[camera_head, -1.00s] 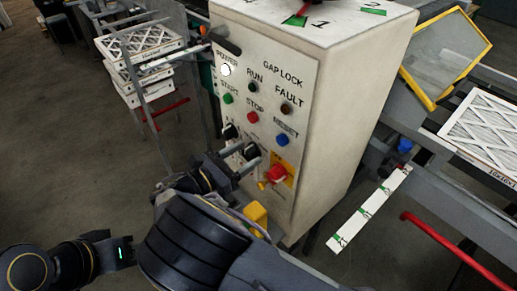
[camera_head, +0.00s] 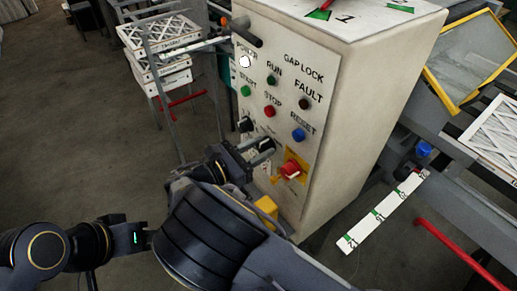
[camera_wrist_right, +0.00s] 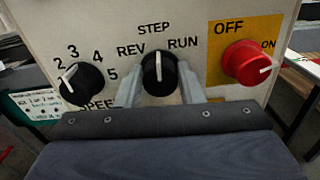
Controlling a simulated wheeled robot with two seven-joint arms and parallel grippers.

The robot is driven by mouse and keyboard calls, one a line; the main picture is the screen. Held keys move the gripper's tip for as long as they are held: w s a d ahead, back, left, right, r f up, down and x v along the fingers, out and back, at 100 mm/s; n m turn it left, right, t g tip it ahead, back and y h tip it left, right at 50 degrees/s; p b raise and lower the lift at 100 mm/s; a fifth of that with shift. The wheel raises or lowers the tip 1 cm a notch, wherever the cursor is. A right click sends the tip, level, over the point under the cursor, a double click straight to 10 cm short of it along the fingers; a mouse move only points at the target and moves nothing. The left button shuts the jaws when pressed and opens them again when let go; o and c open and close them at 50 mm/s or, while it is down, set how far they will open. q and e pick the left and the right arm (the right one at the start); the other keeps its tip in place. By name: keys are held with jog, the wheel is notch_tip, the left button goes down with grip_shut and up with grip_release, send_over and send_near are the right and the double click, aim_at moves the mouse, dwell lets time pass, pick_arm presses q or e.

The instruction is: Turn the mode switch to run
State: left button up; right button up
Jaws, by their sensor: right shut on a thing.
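The mode switch (camera_wrist_right: 159,73) is a black knob with a white pointer, marked REV, STEP and RUN. Its pointer stands upright, toward STEP. In the head view the mode switch (camera_head: 266,145) sits low on the white control box (camera_head: 345,110), partly hidden by the fingers. My right gripper (camera_head: 259,154) is at the panel, shut on the knob. In the right wrist view the two fingers of my right gripper (camera_wrist_right: 160,91) stand on either side of it. My left arm shows at the lower left of the head view; its fingers cannot be made out.
The numbered speed knob (camera_wrist_right: 82,82) is left of the mode switch. The red OFF/ON switch (camera_wrist_right: 246,62) on a yellow plate is right of it, its pointer toward ON. Push buttons, including the blue reset button (camera_head: 298,135), sit above. Boxed filters (camera_head: 158,40) are stacked at the back left.

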jog(key=m+b, duration=0.1)
jog(key=m, duration=0.1)
jog(key=m+b, duration=0.2)
jog(key=shift+f+m, duration=0.2)
jog(key=shift+m, duration=0.1)
jog(key=shift+s+d+r+m+b, duration=0.1)
jog(key=shift+m+b, duration=1.35)
jog(key=shift+m, duration=0.35)
jog(key=o, duration=0.9)
jog(key=shift+o, duration=0.2)
